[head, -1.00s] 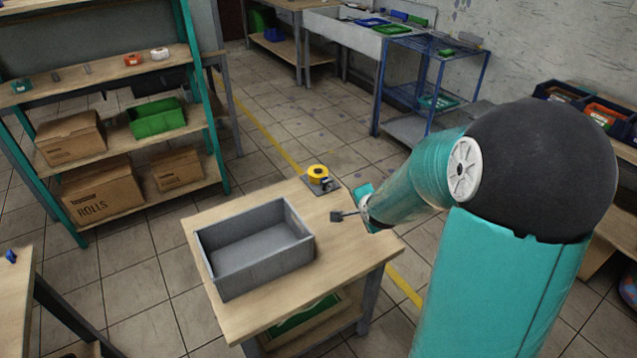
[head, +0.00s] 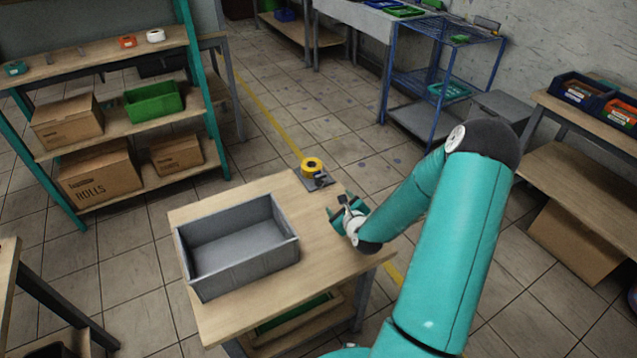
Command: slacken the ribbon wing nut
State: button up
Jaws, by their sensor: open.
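A yellow ribbon roll (head: 312,165) sits on a small dark holder (head: 318,182) at the far corner of the wooden table. The wing nut is too small to make out; it may be on that holder. My gripper (head: 337,205) is at the table's right side, just nearer than the holder and apart from it. It is open, with nothing visible between its fingers.
A grey open bin (head: 237,262) stands empty on the table (head: 225,325), left of my gripper. Shelves with cardboard boxes (head: 98,178) and a green bin (head: 153,102) stand at the left. A blue wire rack (head: 440,75) is behind. Tiled floor between is clear.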

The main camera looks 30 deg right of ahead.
aim_at(324, 182)
jog(key=shift+w+f, duration=0.1)
jog(key=shift+w, duration=0.15)
jog(key=x, duration=1.3)
jog(key=shift+w+d+f, duration=0.1)
jog(key=shift+c, duration=0.4)
jog(key=c, duration=0.9)
jog(key=shift+n+h, duration=0.4)
